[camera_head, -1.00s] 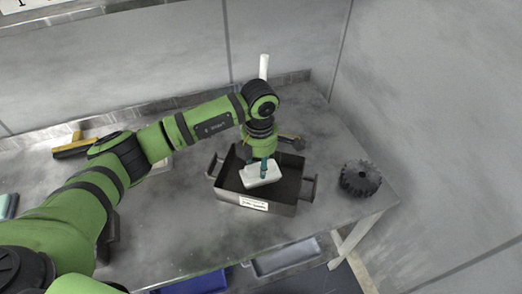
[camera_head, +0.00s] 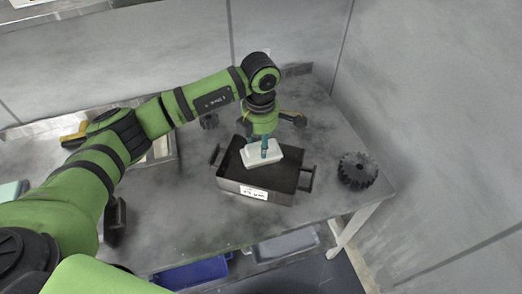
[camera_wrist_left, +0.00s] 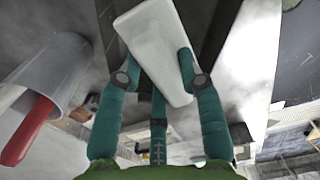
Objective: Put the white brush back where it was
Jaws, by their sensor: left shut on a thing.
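The white brush (camera_head: 262,155) is a pale block with its top edge between the teal fingers of my left gripper (camera_head: 265,146). The gripper is shut on it and holds it over the back part of a black, handled bin (camera_head: 232,184) with a white label. The brush looks raised above the bin floor. In the left wrist view the white brush (camera_wrist_left: 155,45) sits between the fingers, slightly tilted, with dark bin walls behind it. My right gripper is not in view.
A black toothed wheel (camera_head: 357,170) stands on the grey table (camera_head: 310,235) right of the bin. A yellow-handled tool (camera_head: 75,135) lies at the far left. Blue (camera_head: 195,272) and grey (camera_head: 285,244) bins are below the table. The left wrist view shows a grey cylinder (camera_wrist_left: 60,70) with a red part.

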